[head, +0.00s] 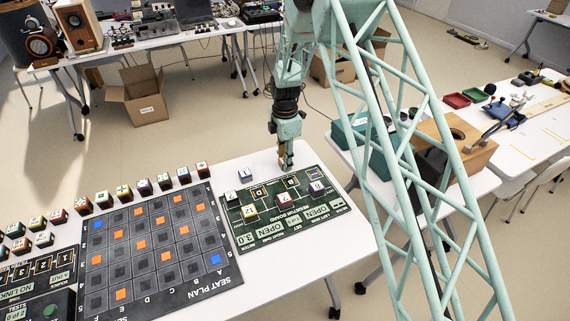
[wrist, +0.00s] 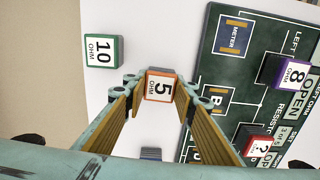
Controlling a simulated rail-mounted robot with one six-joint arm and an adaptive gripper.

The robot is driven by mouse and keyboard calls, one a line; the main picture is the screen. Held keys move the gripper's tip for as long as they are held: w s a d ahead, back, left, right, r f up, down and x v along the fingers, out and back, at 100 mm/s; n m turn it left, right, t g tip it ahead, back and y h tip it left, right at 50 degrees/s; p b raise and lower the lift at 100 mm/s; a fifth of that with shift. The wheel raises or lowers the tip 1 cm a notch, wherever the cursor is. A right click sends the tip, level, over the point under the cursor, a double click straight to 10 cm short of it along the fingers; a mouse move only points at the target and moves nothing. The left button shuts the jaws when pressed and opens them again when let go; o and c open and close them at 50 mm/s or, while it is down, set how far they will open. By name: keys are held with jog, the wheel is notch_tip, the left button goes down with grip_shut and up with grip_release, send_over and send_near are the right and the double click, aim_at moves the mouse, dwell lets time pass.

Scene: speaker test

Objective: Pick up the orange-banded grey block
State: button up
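The orange-banded grey block (wrist: 160,85), marked "5 OHM" on its white top, shows in the middle of the wrist view. It stands on the white table beside the resistor board, about as large in view as its neighbours. My gripper (wrist: 160,88) is open, with one finger to each side of the block. A narrow gap seems to show at both sides; I cannot make out contact. In the head view my gripper (head: 286,164) points down at the board's far edge and hides the block.
A green-banded "10 OHM" block (wrist: 100,51) and a bluish block (wrist: 151,153) stand nearby. The resistor board (head: 262,232) carries a purple-banded block (wrist: 293,72) and a red-banded block (wrist: 257,146). The seat plan board (head: 150,294) lies to the left.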

jog(key=shift+c, duration=1.4)
jog(key=shift+r, duration=0.1)
jog(key=shift+r+p, duration=0.65)
jog(key=shift+r, duration=4.3)
